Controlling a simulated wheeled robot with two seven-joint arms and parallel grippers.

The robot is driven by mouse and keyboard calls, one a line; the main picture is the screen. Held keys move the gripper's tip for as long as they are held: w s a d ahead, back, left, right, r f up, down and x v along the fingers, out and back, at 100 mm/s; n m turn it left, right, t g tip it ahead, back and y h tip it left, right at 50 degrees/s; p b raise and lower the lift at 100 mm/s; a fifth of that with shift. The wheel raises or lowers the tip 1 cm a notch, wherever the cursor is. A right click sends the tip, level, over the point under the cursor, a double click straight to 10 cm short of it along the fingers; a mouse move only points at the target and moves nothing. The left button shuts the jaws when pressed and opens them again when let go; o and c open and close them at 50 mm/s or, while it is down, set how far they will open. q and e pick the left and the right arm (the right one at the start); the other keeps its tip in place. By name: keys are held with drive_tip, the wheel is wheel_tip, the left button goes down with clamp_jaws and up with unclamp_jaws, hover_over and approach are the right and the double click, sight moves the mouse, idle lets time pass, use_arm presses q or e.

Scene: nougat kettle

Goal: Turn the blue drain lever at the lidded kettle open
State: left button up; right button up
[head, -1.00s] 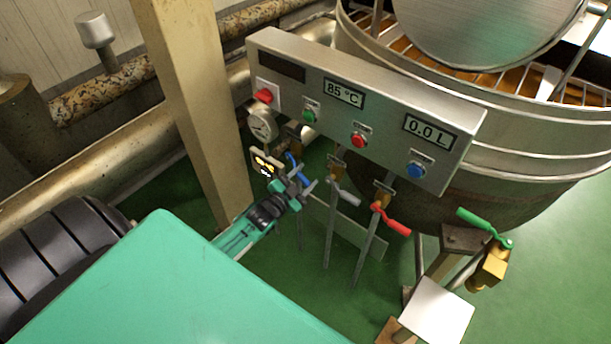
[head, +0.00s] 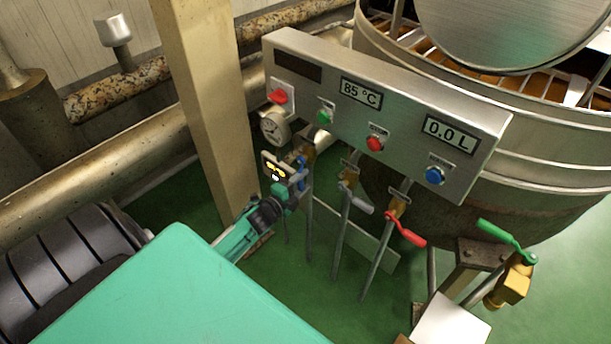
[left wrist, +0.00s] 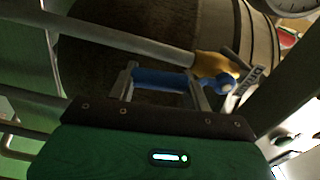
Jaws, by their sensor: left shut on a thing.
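The blue drain lever (head: 301,172) is on the leftmost valve under the control panel, beside the kettle (head: 480,160), and hangs steeply down in the head view. In the left wrist view the blue handle (left wrist: 160,78) lies across between my two fingers, with its hub by the brass valve (left wrist: 212,65) and a tag reading DRAIN (left wrist: 246,86). My left gripper (head: 297,190) is shut on this handle; it also shows in the left wrist view (left wrist: 163,84). The kettle's round lid (head: 495,30) is raised. My right gripper is not in view.
The steel panel (head: 400,120) overhangs the valves, with a gauge (head: 274,128) at its left. A grey lever (head: 357,203), a red lever (head: 405,232) and a green lever (head: 505,238) stand to the right. A beige post (head: 205,110) stands close left of my gripper.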

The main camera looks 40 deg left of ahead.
use_arm(q)
drive_tip(key=shift+a+f+m+b, duration=0.15)
drive_tip(key=shift+a+m+b, duration=0.25)
drive_tip(key=shift+m, duration=0.3)
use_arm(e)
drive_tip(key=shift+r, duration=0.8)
use_arm(q)
drive_tip(key=shift+a, duration=0.1)
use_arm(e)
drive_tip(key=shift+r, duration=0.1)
use_arm(q)
drive_tip(key=o, duration=1.4)
drive_tip(key=s, duration=0.9)
drive_tip(key=s+a, duration=0.1)
drive_tip(key=s, duration=0.3)
drive_tip(key=shift+s, duration=0.4)
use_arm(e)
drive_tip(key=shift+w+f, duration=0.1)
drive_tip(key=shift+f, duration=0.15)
